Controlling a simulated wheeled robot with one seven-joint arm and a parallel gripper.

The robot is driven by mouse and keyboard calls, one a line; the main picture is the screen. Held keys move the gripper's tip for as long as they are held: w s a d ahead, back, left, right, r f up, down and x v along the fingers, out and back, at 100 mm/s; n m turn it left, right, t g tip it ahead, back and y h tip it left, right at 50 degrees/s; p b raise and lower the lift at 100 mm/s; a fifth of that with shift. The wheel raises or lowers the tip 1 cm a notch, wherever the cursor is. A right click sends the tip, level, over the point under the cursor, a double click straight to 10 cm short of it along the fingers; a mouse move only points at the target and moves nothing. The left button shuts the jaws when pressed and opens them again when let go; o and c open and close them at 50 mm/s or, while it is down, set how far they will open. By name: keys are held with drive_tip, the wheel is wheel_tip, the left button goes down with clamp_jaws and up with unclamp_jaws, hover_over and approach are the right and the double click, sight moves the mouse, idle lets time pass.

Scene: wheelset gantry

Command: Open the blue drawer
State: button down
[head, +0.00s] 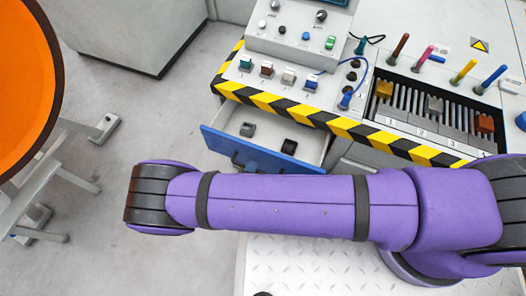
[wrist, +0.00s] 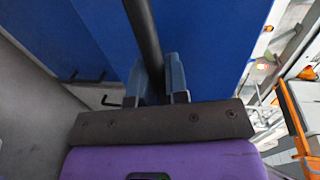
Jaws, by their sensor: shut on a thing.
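The blue drawer (head: 230,148) stands pulled out from the front of the console in the head view. Its inside shows, with a grey item (head: 247,129) and a black item (head: 289,146) in it. In the wrist view the blue drawer front (wrist: 215,45) fills the upper middle, with a dark bar handle (wrist: 141,25) along it. My gripper (wrist: 162,78) is shut on this handle, one finger on each side.
The console (head: 300,42) has buttons, switches and a yellow-black striped edge (head: 330,120). A rack of slots (head: 430,112) and several coloured pegs are at the right. An orange disc (head: 22,85) on a grey frame stands at the left.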

drive_tip(key=f+v, duration=0.2)
drive_tip(key=v, duration=0.8)
drive_tip(key=shift+s, duration=0.2)
drive_tip(key=c, duration=1.1)
unclamp_jaws()
drive_tip(key=shift+c, duration=0.2)
drive_tip(key=shift+a, duration=0.1)
drive_tip(key=v, duration=1)
drive_tip(key=shift+s, duration=0.4)
